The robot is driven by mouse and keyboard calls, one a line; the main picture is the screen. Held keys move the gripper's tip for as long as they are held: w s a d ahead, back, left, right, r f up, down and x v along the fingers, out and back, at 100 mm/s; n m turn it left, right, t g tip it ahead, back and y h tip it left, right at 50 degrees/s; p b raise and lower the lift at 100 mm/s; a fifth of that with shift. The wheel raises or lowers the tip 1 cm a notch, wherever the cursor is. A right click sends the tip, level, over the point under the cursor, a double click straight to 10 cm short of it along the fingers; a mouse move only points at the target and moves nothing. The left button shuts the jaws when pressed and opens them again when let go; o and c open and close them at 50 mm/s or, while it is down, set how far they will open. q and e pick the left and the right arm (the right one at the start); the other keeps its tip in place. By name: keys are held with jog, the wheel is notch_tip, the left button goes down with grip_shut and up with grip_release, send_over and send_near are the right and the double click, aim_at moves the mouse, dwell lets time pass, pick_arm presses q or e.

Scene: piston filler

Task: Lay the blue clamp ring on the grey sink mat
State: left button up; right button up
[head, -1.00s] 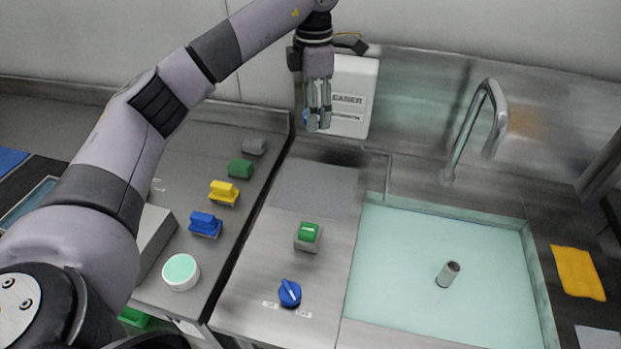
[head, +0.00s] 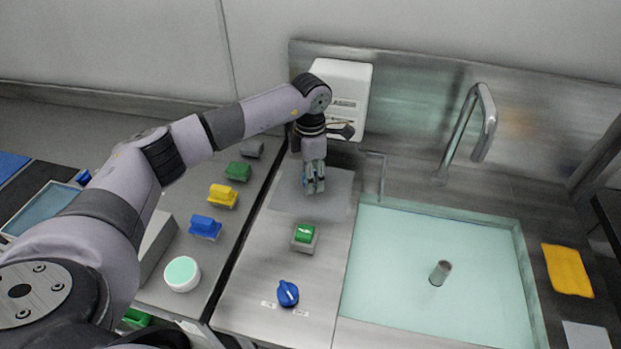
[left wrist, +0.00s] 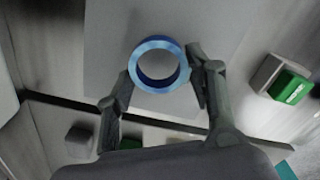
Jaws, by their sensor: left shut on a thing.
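The blue clamp ring (left wrist: 138,66) shows in the left wrist view between the two fingers of my left gripper (left wrist: 160,68), which is shut on it. In the head view my left gripper (head: 314,187) points down over the grey sink mat (head: 287,197), and only a bit of blue shows at its fingers. The mat is a flat grey rectangle on the steel counter left of the basin. It also lies behind the ring in the left wrist view (left wrist: 105,40). I cannot tell whether the ring touches the mat. My right gripper is not in view.
A green button box (head: 304,236) and a blue knob (head: 288,293) sit in front of the mat. A white dispenser (head: 352,88) is on the wall behind. The basin (head: 400,290) with its tap (head: 487,115) lies right. Several coloured blocks, including a yellow one (head: 222,196), stand left.

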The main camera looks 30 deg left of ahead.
pick_arm(q)
notch_tip(320, 180, down, 2)
jog(key=shift+f, duration=0.15)
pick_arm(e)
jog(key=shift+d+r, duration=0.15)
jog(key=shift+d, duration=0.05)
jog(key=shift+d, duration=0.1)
pick_arm(q)
jog(key=shift+f, duration=0.2)
jog(key=o, duration=1.2)
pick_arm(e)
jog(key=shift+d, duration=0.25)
